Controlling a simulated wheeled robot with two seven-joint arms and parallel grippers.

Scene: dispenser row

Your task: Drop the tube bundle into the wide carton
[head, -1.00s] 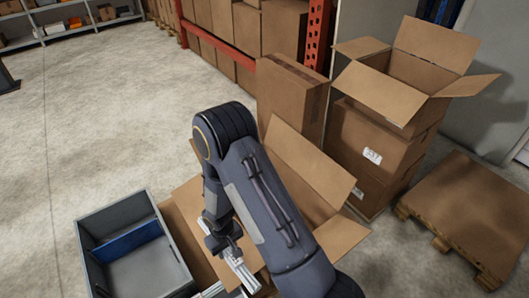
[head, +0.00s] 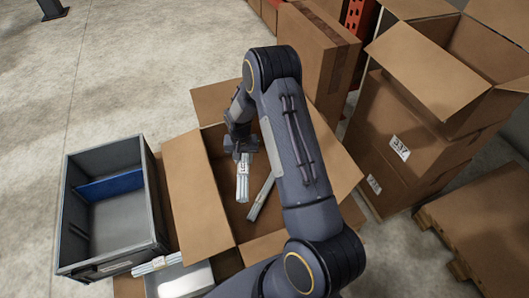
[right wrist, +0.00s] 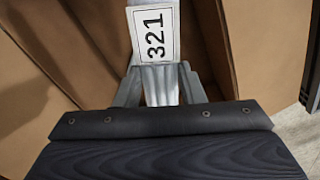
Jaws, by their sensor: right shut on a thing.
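The wide carton (head: 195,190) stands open with its flaps spread, in the middle of the head view. My right gripper (head: 240,154) is shut on a pale grey tube bundle (head: 242,184) and holds it over the carton's opening. The held bundle carries a white label reading 321 in the right wrist view (right wrist: 154,36), with brown carton walls around it. A second tube bundle (head: 262,196) shows inside the carton, partly hidden by my right arm. My left gripper is out of view.
A grey bin (head: 112,205) with a blue divider stands left of the carton. Another tube bundle (head: 156,264) lies below it, by a metallic tray (head: 180,282). Stacked cartons (head: 415,125) and a wooden pallet (head: 470,225) stand to the right.

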